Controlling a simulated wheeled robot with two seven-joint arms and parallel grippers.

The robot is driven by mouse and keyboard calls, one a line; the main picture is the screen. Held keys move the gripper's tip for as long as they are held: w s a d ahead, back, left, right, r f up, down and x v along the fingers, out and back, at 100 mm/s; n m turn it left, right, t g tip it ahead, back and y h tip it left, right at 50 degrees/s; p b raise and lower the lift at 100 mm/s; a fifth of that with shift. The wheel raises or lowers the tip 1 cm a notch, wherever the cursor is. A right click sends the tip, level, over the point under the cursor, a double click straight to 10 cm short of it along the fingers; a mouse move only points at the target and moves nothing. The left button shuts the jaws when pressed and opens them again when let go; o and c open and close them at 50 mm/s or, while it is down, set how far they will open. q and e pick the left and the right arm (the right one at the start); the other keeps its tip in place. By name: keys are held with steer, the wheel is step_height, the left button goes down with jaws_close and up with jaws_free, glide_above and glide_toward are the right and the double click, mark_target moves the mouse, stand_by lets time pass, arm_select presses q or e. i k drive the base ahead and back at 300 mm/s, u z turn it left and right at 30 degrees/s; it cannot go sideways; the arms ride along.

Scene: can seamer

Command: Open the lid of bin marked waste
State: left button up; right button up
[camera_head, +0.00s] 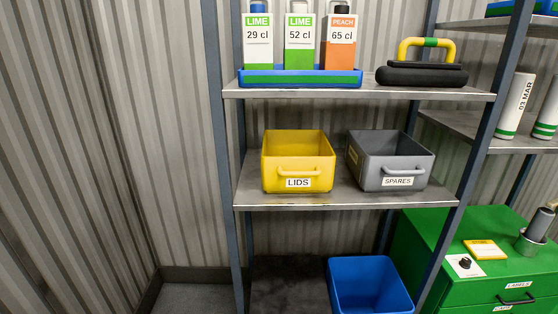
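No bin marked waste can be read in the head view. A yellow bin (298,162) with a front handle is labelled LIDS and stands on the middle shelf. A grey bin (391,161) labelled SPARES stands to its right on the same shelf. Both are open at the top. A blue open-topped bin (369,287) is low down under that shelf, cut by the bottom edge, with no label visible. Neither of my grippers shows in this view.
The metal shelf rack (341,196) stands against corrugated walls. Its upper shelf holds a blue tray (300,80) of bottles and a black tool with a yellow handle (422,70). A green drawer cabinet (440,262) is at right. Bare floor (195,299) shows at lower left.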

mark_target(281, 284)
steer(key=z, duration=0.05)
steer(key=k, duration=0.6)
steer(key=u, duration=0.8)
steer(key=i, duration=1)
steer(key=z, duration=0.1)
